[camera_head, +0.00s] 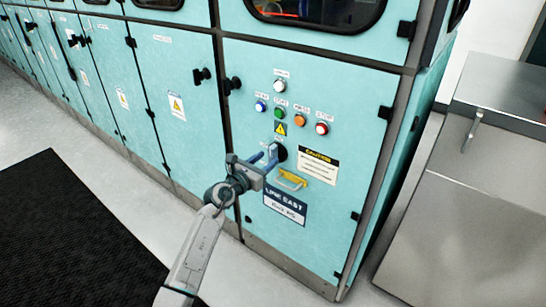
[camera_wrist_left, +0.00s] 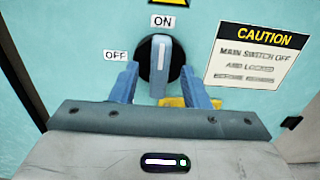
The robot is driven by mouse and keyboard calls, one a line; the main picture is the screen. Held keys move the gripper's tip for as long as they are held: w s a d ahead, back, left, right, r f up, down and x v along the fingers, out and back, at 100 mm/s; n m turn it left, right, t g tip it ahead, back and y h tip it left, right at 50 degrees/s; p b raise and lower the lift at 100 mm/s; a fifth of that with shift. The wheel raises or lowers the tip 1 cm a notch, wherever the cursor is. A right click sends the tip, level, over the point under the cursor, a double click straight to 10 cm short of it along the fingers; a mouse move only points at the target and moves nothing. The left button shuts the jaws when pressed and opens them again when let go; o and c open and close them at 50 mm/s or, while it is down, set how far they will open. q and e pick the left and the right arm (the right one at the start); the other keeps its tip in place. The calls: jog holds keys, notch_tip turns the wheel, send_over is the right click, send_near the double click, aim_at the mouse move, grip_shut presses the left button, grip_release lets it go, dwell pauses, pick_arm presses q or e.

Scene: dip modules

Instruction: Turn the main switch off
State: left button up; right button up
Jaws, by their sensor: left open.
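The main switch (camera_wrist_left: 161,62) is a black round base with a grey-blue handle. In the left wrist view its white line stands upright, towards the ON label (camera_wrist_left: 162,21); the OFF label (camera_wrist_left: 116,55) is to its left. My left gripper (camera_wrist_left: 160,90) is open, with one blue finger on each side of the handle's lower part; I cannot tell whether they touch it. In the head view my left gripper (camera_head: 267,163) reaches the switch (camera_head: 280,152) on the teal cabinet, partly hiding it. My right gripper is not in view.
A yellow piece (camera_head: 292,180) sits just below the switch, close to the fingers. A caution sign (camera_head: 318,167) is at its right, and coloured buttons (camera_head: 300,119) are above. A metal cabinet (camera_head: 470,220) stands at the right; a black mat (camera_head: 70,235) lies on the floor.

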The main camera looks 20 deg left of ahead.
aim_at(270, 156)
pick_arm(q)
jog(key=shift+x, duration=2.05)
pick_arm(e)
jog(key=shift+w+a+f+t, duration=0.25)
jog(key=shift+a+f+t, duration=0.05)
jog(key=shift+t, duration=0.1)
pick_arm(q)
grip_shut()
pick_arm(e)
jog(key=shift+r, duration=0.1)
